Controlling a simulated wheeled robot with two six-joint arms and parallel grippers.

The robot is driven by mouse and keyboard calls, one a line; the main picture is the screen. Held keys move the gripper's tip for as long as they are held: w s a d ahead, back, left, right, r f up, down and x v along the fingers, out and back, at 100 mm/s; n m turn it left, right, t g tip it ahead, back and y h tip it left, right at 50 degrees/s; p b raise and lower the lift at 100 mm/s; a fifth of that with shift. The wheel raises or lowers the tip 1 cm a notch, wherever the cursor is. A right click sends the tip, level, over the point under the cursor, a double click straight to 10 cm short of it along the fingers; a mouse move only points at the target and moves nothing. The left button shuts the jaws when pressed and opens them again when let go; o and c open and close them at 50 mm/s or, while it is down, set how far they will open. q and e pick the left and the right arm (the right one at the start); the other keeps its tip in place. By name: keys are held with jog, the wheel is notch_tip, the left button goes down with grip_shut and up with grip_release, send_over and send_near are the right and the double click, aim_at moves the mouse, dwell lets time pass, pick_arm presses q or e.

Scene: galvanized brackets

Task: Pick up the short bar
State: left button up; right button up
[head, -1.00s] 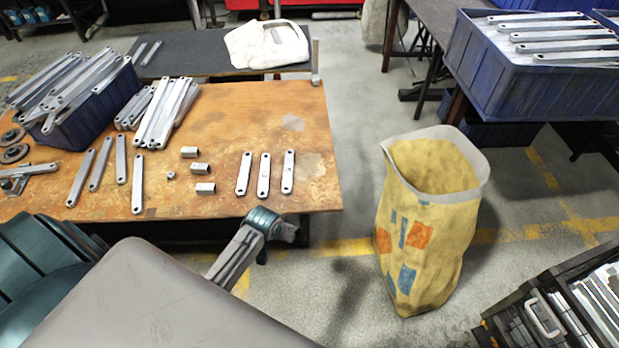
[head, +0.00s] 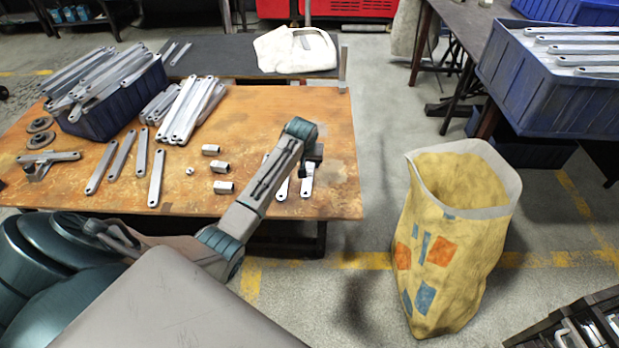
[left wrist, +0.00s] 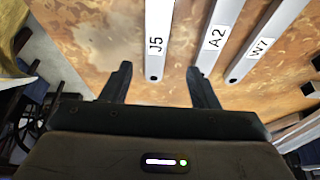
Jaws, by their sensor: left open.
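Three flat grey bars lie side by side at the right front of the brown table (head: 335,125). In the left wrist view they are labelled J5 (left wrist: 157,30), A2 (left wrist: 220,32) and W7 (left wrist: 265,40). I cannot tell from the labels which is the short bar. My left gripper (left wrist: 158,70) is open and empty, and the near end of the J5 bar shows between its fingertips. In the head view my left gripper (head: 312,160) hangs over these bars, and my arm hides part of them. My right gripper is not in view.
Several longer bars (head: 157,178) and three small metal blocks (head: 222,167) lie further left. A blue bin of bars (head: 125,105) stands at the back left. A yellow sack (head: 455,240) stands on the floor right of the table.

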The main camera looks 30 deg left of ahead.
aim_at(309, 172)
pick_arm(q)
jog(key=b+x, duration=0.1)
jog(key=x, duration=0.2)
jog(key=b+x, duration=0.1)
jog(key=x, duration=0.3)
jog(key=shift+w+d+f, duration=0.15)
jog(key=shift+w+d, duration=0.05)
jog(key=shift+w, duration=0.1)
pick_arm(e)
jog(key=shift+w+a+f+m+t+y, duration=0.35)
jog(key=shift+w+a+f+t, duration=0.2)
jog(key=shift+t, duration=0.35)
pick_arm(q)
jog(key=shift+c, duration=0.4)
grip_shut()
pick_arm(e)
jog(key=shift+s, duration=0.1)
